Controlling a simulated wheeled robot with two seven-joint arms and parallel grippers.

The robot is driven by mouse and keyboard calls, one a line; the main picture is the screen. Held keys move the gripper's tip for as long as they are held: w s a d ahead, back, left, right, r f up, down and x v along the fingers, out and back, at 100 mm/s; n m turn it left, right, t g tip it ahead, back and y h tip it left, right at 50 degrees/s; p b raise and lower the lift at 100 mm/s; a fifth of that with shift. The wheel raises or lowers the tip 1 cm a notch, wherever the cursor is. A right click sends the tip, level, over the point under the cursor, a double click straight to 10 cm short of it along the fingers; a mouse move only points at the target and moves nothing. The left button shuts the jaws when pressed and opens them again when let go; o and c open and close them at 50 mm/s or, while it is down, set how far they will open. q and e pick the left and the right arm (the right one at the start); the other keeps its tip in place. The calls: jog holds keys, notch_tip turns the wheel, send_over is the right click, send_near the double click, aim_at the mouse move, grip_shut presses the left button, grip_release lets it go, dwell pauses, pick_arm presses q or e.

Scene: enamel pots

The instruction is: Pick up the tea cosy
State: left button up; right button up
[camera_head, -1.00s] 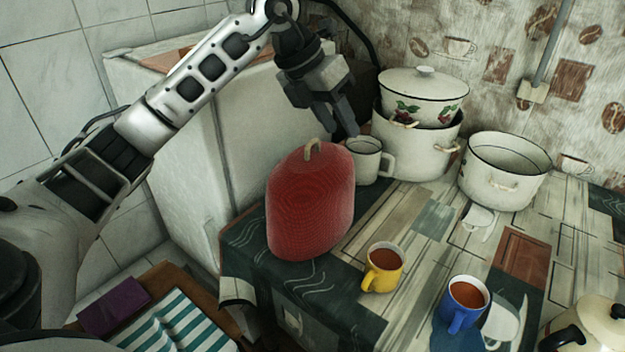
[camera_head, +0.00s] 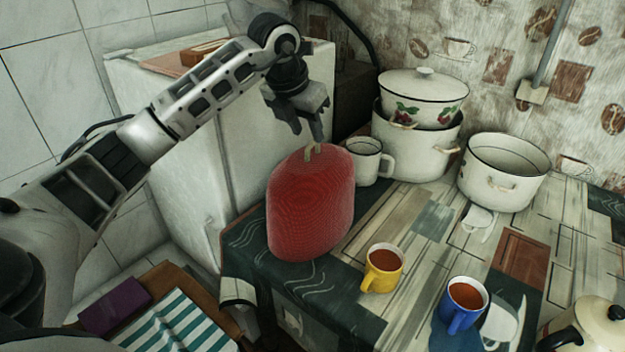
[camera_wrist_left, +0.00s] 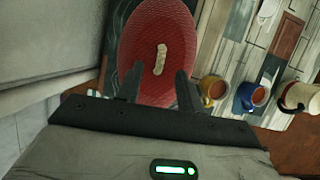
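The tea cosy (camera_head: 311,210) is a red knitted dome with a small cream loop on top, standing upright on the table's near left corner. It also shows from above in the left wrist view (camera_wrist_left: 158,25), with its cream loop (camera_wrist_left: 160,58) between and just beyond my fingertips. My left gripper (camera_head: 308,131) is open and points down right above the loop. Its two dark fingers (camera_wrist_left: 160,82) are spread apart. I cannot tell whether they touch the loop. My right gripper is not in view.
A white mug (camera_head: 366,160) stands close behind the cosy, beside stacked enamel pots (camera_head: 417,140) and an open pot (camera_head: 503,172). A yellow cup (camera_head: 382,268) and a blue cup (camera_head: 463,304) stand in front to the right. A white cabinet (camera_head: 180,150) is at left.

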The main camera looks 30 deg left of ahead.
aim_at(311, 142)
pick_arm(q)
jog(key=x, duration=0.4)
jog(key=shift+f+p, duration=0.35)
jog(key=shift+p, duration=0.05)
grip_shut()
jog(key=shift+w+r, duration=0.1)
